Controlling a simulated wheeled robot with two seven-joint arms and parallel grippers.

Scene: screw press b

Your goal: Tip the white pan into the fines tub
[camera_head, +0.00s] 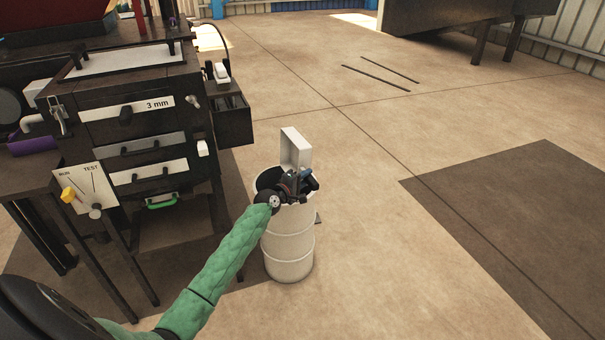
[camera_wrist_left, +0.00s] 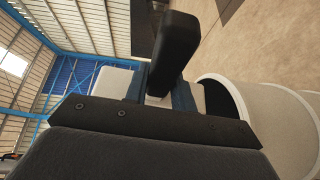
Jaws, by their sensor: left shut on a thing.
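The white pan (camera_head: 296,150) is tipped up steeply above the mouth of a pale drum-shaped tub (camera_head: 288,256). My left gripper (camera_head: 303,182) is over the tub's rim and shut on the pan. In the left wrist view the pan (camera_wrist_left: 113,82) shows as a pale piece beyond the dark fingers, with a blue part at the grip. The tub (camera_wrist_left: 285,125) stands to the right in that view, its dark opening partly seen. I cannot see the pan's contents or the tub's bottom. My right gripper is not in view.
A dark screening machine (camera_head: 130,110) with several drawers, a "3 mm" label and a RUN/TEST dial plate (camera_head: 86,188) stands left of the tub. A dark side box (camera_head: 231,115) sticks out from it. The floor right of the tub is clear, with a dark patch (camera_head: 520,205).

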